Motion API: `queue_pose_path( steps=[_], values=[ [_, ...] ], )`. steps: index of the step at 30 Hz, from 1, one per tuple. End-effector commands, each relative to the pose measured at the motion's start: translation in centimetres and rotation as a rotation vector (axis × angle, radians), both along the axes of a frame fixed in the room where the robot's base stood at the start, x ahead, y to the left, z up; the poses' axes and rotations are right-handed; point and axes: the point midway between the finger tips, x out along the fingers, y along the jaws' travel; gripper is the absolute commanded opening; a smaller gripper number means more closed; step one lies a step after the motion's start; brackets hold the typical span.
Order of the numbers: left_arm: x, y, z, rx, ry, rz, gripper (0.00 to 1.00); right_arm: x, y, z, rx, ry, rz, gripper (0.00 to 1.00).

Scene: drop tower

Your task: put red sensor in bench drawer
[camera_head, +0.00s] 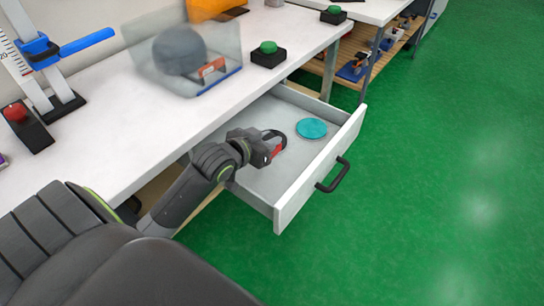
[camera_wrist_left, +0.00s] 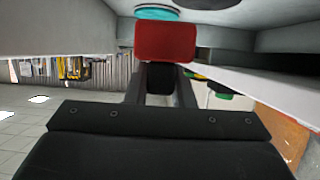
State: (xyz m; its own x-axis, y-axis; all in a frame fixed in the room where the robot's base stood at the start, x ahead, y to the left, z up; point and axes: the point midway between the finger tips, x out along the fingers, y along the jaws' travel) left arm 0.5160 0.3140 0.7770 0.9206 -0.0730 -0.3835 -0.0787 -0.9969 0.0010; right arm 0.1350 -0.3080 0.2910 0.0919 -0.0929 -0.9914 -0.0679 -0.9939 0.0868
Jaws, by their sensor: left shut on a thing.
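The bench drawer (camera_head: 262,187) is pulled open below the white bench top. My left gripper (camera_head: 273,150) is inside the drawer's outline, low over its floor, and is shut on the red sensor (camera_head: 278,151). The red sensor also shows in the left wrist view (camera_wrist_left: 166,42) as a red block between the fingertips of my left gripper (camera_wrist_left: 163,75). I cannot tell whether the sensor touches the drawer floor. My right gripper is not in view.
A teal disc (camera_head: 311,128) lies in the drawer, right of the sensor. The drawer front has a black handle (camera_head: 334,175). On the bench (camera_head: 130,148) stand a clear box with a grey ball (camera_head: 179,50) and a green button (camera_head: 268,53). The green floor at right is clear.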

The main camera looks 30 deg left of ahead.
Motion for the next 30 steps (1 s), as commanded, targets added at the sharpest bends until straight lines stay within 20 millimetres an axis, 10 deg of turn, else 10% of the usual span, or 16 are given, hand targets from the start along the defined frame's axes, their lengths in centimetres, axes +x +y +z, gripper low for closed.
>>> queue_pose_path(
  steps=[18,30],
  values=[
    [0.0,0.0,-6.4,-0.001,0.000,0.001,0.00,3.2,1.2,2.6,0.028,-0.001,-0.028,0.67],
    [0.0,0.0,-7.0,0.002,-0.002,0.000,0.00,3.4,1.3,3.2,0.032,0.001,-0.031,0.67]
  ],
)
